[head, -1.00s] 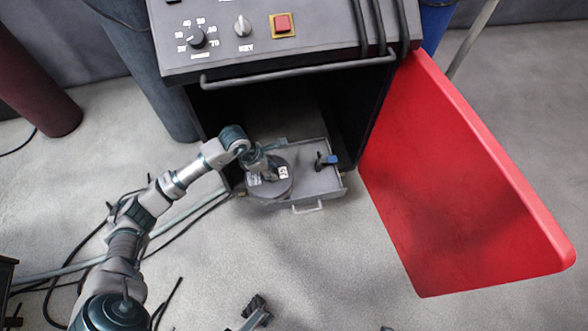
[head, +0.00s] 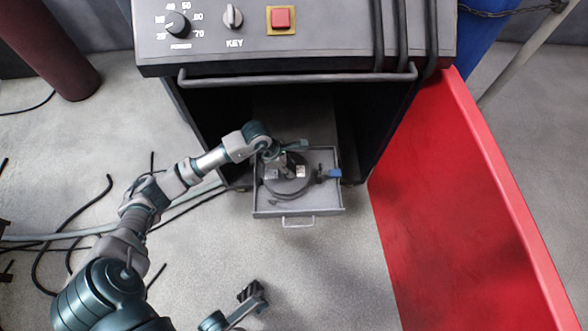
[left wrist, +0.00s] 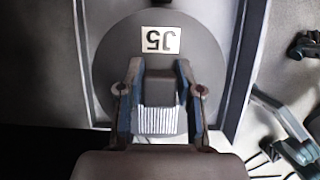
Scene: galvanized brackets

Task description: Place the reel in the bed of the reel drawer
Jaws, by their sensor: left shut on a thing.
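The reel (head: 284,186) is a dark grey disc with white labels, within the outline of the pulled-out grey drawer (head: 325,203). In the left wrist view the reel (left wrist: 205,52) lies between the drawer's side walls (left wrist: 241,70), with one label facing up. My left gripper (head: 285,163) is over the reel; in the left wrist view its fingers (left wrist: 160,92) are shut on the reel's hub. Whether the reel's underside touches the drawer floor is hidden. My right gripper (head: 252,291) is low in the head view, apart from the drawer; its jaw opening is unclear.
A dark cable with a blue connector (head: 335,173) lies at the drawer's right side. The control cabinet (head: 300,45) overhangs behind, with a grey bar along its front. A red door panel (head: 460,210) stands open at right. Loose cables lie on the left floor.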

